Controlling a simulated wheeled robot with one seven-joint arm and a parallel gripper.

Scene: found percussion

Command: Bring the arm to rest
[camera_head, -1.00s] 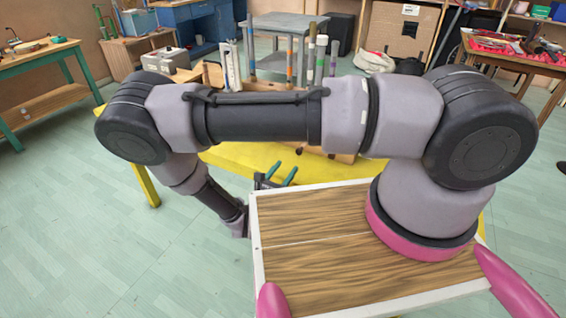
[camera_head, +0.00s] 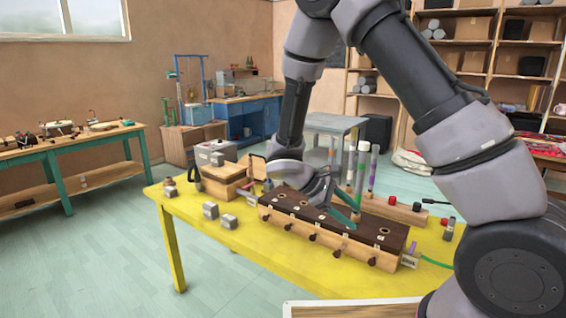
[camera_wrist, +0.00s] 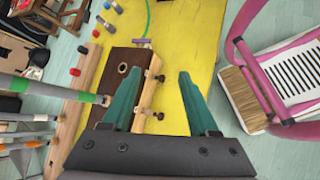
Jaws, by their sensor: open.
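My gripper (camera_head: 350,208) is over the yellow table (camera_head: 237,240) with its two green fingers spread. It is just above or beside the dark-topped wooden block (camera_head: 295,208), which has holes in its top and knobs along its front. I cannot tell whether the fingers touch it. The wrist view shows my gripper (camera_wrist: 157,74) with nothing between the fingers. The block (camera_wrist: 122,82) shows there beyond the left finger, partly hidden by it. My arm rises from the lower right of the head view and bends down to the table.
Upright tubes with coloured bands (camera_head: 361,165) stand behind the block, close to my gripper. Small grey blocks (camera_head: 210,210) and a wooden box (camera_head: 222,180) are at the table's left. In the wrist view, my pink and white base is at right. A workbench (camera_head: 70,150) stands far left.

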